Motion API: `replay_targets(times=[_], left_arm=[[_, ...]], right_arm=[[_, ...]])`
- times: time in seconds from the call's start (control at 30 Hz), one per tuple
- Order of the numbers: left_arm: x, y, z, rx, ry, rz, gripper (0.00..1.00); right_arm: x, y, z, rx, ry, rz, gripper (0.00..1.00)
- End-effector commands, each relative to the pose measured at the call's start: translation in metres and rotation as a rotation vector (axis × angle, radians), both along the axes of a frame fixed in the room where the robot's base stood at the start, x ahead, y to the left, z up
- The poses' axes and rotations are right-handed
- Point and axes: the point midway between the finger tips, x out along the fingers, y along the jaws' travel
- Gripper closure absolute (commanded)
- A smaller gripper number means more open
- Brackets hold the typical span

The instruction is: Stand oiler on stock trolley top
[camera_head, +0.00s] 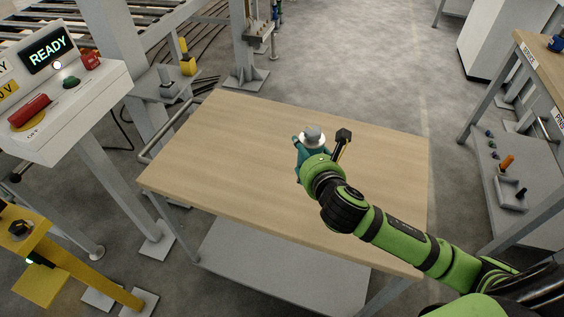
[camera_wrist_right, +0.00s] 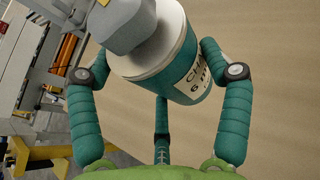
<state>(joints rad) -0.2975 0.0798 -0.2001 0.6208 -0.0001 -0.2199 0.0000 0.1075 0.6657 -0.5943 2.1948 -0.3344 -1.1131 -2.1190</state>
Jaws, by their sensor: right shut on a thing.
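The oiler (camera_head: 313,135) shows in the head view as a pale grey top over the middle of the stock trolley's wooden top (camera_head: 225,160). In the right wrist view the oiler (camera_wrist_right: 186,72) is a teal can with a white label band and a grey cap. My right gripper (camera_head: 312,150) is shut on the oiler, its teal fingers around the can, and it also shows in the right wrist view (camera_wrist_right: 160,80). The oiler's lower part is hidden in the head view, so I cannot tell whether its base touches the wood. My left gripper is not in view.
The trolley top is otherwise bare, with a grey lower shelf (camera_head: 270,262) under it. A control box (camera_head: 65,90) reading READY stands at the left. A yellow stand (camera_head: 70,265) is at the lower left. A workbench (camera_head: 540,60) is at the right.

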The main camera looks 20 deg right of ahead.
Motion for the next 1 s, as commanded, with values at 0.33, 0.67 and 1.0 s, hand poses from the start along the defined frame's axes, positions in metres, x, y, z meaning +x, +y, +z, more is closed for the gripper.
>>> replay_targets(times=[0.33,0.67,1.0], left_arm=[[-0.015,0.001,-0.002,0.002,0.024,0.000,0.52],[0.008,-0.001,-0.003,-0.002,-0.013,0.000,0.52],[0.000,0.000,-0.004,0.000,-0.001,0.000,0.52]], right_arm=[[0.044,0.049,-0.036,0.001,-0.005,0.000,0.80],[0.047,0.053,-0.071,-0.001,0.000,-0.002,0.80],[0.048,0.054,-0.081,0.001,-0.004,0.001,0.80]])
